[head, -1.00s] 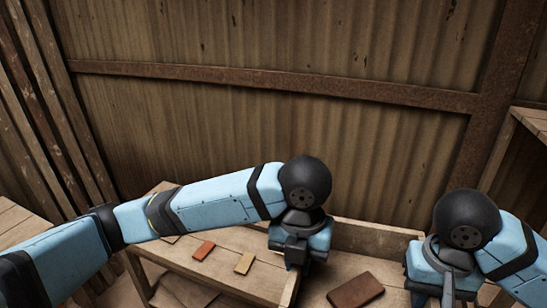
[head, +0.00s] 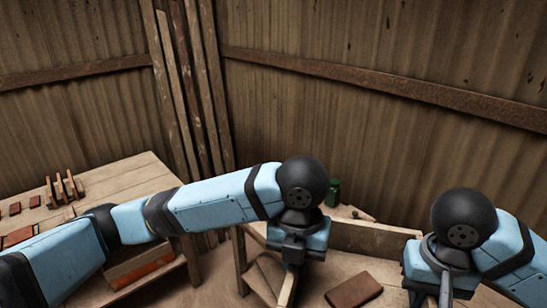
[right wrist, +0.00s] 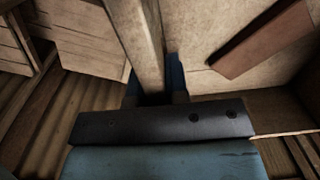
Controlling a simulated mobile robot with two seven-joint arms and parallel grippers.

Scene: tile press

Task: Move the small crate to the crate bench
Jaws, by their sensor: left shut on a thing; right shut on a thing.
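The small crate (head: 375,237) is an open wooden box held in front of me, with a brown tile (head: 353,290) lying flat inside. My left gripper (head: 291,268) is shut on the crate's left wall. My right gripper (head: 445,292) is on the crate's right side; its fingertips are hard to see in the head view. In the right wrist view its blue fingers (right wrist: 154,82) are closed on either side of a wooden wall of the crate (right wrist: 146,35), and the tile (right wrist: 262,38) shows inside. The crate's near side is out of the head view. I cannot tell which table is the crate bench.
A wooden table (head: 125,184) stands at the left, with several reddish tiles and a slotted rack (head: 64,190) on it. An orange-red thing (head: 142,271) is low under it. A green can (head: 334,193) stands behind the crate. Corrugated walls close off the back.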

